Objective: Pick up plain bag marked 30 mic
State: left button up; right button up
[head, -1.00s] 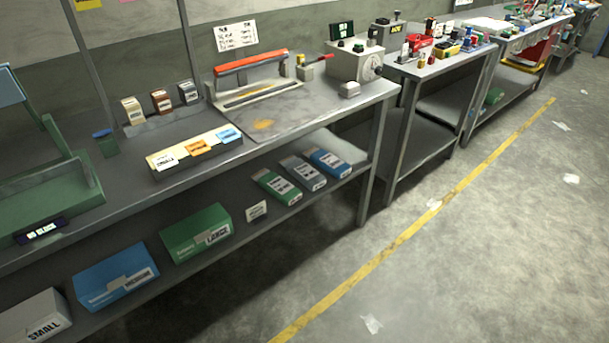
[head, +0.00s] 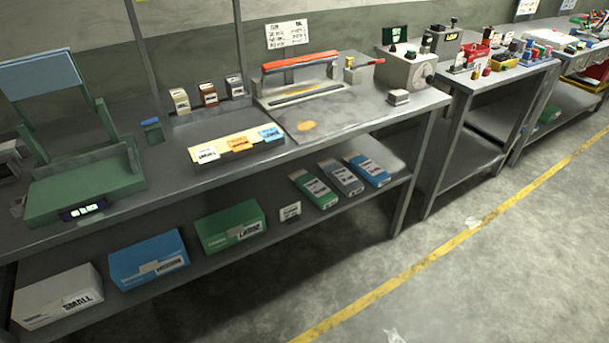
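I cannot read "30 mic" on anything in view, so I cannot tell which thing is the plain bag. Three flat packs lie side by side on the lower shelf: a green pack (head: 314,188), a grey pack (head: 340,177) and a blue pack (head: 367,169). Their white labels are too small to read. Three small upright boxes stand at the back of the bench: a cream box (head: 180,101), a brown box (head: 209,93) and a grey-black box (head: 234,86). Their labels are also unreadable. Neither of my grippers is in view.
The bench (head: 365,117) carries a green stand (head: 85,190), a low labelled tray (head: 238,153) and a sealer with an orange bar (head: 300,61). White SMALL (head: 55,297), blue (head: 148,259) and green LARGE (head: 230,227) boxes fill the shelf's left. The floor in front is mostly clear.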

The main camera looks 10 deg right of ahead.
aim_at(345, 180)
jog(key=i+l+u, duration=0.15)
jog(key=l+u, duration=0.15)
jog(key=i+l+u, duration=0.1)
jog(key=l+u, duration=0.2)
jog(key=l, duration=0.25)
jog(key=l+u, duration=0.3)
jog(key=l, duration=0.15)
jog(key=i, duration=0.05)
